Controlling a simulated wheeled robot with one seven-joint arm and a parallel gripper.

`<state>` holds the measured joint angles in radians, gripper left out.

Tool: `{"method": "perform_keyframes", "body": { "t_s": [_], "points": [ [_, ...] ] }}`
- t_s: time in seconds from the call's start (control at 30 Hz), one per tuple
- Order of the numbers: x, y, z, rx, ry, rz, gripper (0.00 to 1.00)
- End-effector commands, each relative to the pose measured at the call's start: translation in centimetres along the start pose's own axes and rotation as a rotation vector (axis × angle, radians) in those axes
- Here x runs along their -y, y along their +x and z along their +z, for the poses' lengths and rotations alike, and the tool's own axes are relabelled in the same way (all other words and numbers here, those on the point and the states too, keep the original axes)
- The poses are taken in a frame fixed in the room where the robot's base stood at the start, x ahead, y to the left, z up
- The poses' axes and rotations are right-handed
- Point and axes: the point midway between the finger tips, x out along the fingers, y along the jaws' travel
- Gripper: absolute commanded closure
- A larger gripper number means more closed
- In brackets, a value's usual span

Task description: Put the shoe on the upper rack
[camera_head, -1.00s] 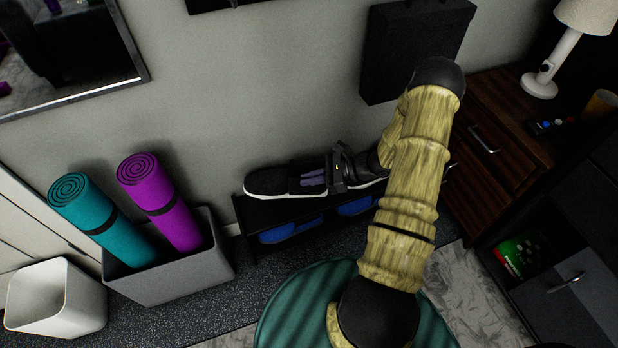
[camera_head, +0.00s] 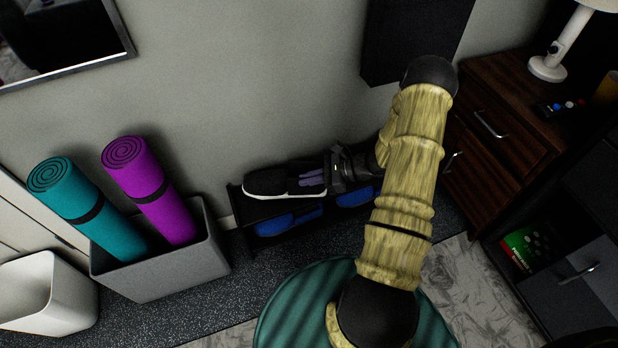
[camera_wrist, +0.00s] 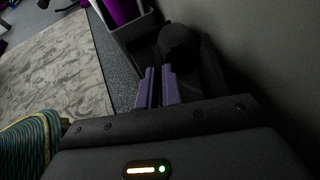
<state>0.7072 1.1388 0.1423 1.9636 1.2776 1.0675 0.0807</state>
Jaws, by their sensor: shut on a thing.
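A black shoe (camera_head: 265,182) with a white sole is at the left end of the upper level of a low black rack (camera_head: 236,205) against the wall. The sole appears to be on or just above the upper shelf; I cannot tell which. My gripper (camera_head: 312,180) has purple fingers closed on the shoe's upper part, with the wrist to the right. In the wrist view, the fingers (camera_wrist: 157,86) are close together against the dark shoe (camera_wrist: 180,42). My arm and wrist hide the right end of the rack.
Blue shoes (camera_head: 275,224) sit on the lower level. A grey bin (camera_head: 165,275) with teal and purple rolled mats stands left. A wooden cabinet (camera_head: 490,165) stands right. A dark box (camera_head: 405,35) is on the wall above. A green round seat (camera_head: 300,310) is in front.

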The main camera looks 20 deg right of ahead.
Motion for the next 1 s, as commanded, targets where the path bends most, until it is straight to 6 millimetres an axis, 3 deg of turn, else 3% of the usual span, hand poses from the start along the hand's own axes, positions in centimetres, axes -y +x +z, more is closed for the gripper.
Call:
{"method": "perform_keyframes", "body": {
  "t_s": [1.0],
  "points": [
    [0.02,0.49,-1.12,0.002,-0.001,0.0,1.0]
  ]
}}
